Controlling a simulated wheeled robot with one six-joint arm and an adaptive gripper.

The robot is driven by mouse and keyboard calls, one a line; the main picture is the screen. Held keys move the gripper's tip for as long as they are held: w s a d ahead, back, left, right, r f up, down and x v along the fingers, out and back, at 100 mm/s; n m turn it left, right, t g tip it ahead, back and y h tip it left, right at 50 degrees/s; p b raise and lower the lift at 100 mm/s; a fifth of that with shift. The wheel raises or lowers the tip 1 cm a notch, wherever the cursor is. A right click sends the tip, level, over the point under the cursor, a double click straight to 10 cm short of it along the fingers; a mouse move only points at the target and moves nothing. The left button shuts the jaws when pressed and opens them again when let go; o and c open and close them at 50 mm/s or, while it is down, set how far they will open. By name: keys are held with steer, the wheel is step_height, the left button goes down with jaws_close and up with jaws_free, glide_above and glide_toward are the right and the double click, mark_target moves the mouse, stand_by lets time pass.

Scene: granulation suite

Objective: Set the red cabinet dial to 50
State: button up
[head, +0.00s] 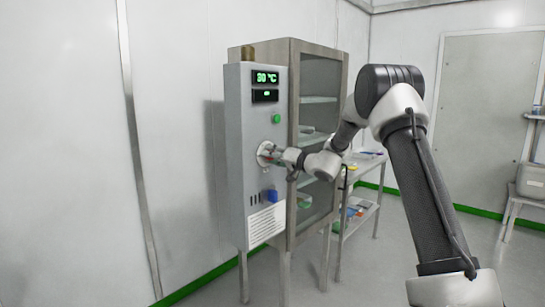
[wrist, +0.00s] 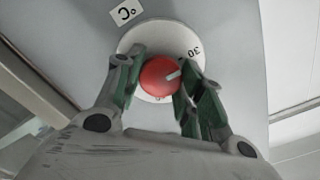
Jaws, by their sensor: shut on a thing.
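The red dial (wrist: 159,75) is a round knob with a pale pointer mark on a white scale plate (wrist: 135,36), on the grey control cabinet (head: 243,150). The pointer mark is on the knob's right side, angled up toward the printed 30. Other numbers are hidden or out of view. My gripper (wrist: 155,80) has its green-padded fingers on either side of the dial, shut on it. In the head view my gripper (head: 279,156) reaches the plate from the right and mostly hides the dial. The green display (head: 265,77) shows a two-digit °C value, its first digit unclear.
A green button (head: 276,118) sits above the dial, and a blue part (head: 269,196) sticks out below it. A glass-fronted cabinet (head: 320,90) stands right behind the control box. A small table (head: 362,165) with items is beyond it. The floor in front is clear.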

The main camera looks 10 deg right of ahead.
steer(key=shift+m, duration=0.3)
steer(key=m, duration=2.3)
steer(key=shift+f, duration=0.25)
steer(key=o, duration=1)
steer(key=shift+s, duration=0.1)
